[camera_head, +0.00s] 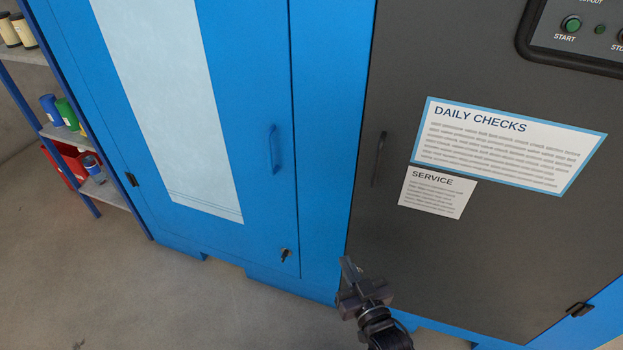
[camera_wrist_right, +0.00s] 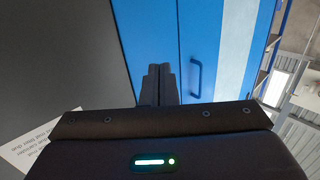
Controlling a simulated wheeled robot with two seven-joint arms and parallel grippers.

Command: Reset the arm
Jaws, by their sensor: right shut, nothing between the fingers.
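My right gripper (camera_head: 350,268) is at the lower middle of the head view, in front of the lower left part of the dark grey panel. Its fingers are together and hold nothing. In the right wrist view the closed fingers (camera_wrist_right: 159,85) point toward the blue cabinet door (camera_wrist_right: 204,50). The gripper appears apart from the cabinet, though the exact gap cannot be told. My left gripper is not in view.
A blue cabinet (camera_head: 255,110) with a handle (camera_head: 275,149) stands ahead. The grey panel (camera_head: 400,250) carries a handle (camera_head: 379,158), a daily checks sign (camera_head: 508,145), a service sign (camera_head: 437,192) and a START button (camera_head: 571,24). Shelves (camera_head: 62,133) stand left. Floor (camera_head: 170,300) is clear.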

